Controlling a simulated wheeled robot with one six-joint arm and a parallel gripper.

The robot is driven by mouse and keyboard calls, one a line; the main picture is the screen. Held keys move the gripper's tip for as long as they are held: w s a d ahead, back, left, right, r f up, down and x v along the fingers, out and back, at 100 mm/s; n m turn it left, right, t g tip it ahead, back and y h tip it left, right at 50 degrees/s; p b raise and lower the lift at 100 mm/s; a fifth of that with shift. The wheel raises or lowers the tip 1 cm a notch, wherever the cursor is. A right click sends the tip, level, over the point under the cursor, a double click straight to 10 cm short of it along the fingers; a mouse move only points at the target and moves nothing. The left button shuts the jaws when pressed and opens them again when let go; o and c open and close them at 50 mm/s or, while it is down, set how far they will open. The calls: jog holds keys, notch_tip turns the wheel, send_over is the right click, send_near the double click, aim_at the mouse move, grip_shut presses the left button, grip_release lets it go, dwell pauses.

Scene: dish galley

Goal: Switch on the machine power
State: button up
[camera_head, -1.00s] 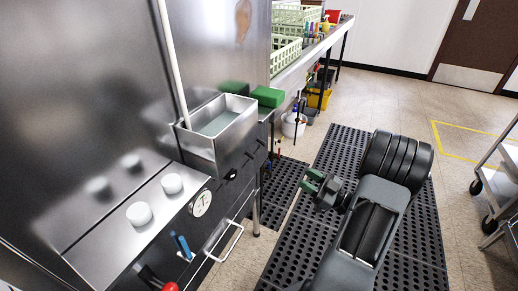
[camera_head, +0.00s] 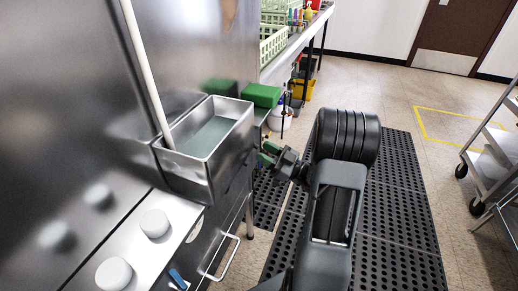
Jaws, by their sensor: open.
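The steel dish machine (camera_head: 60,120) fills the left side. Its lower front carries a gauge (camera_head: 195,228), partly covered by the ledge above, and a blue-handled lever (camera_head: 178,279) at the bottom edge. I cannot make out a power switch; part of the front panel is hidden under the steel tank. My gripper (camera_head: 266,154), with green fingertips, is beside the tank's right end, in front of the machine. It is open and holds nothing that I can see. I cannot tell whether it touches the machine.
A steel tank (camera_head: 198,178) with greyish water and a pale pole juts from the machine. Two white knobs (camera_head: 154,223) stand on the ledge. A green block (camera_head: 262,95) sits behind the tank. Black mats (camera_head: 400,215) cover the floor; a cart (camera_head: 490,160) stands right.

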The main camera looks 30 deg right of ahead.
jog(key=shift+x, duration=1.35)
jog(key=shift+c, duration=0.2)
grip_shut()
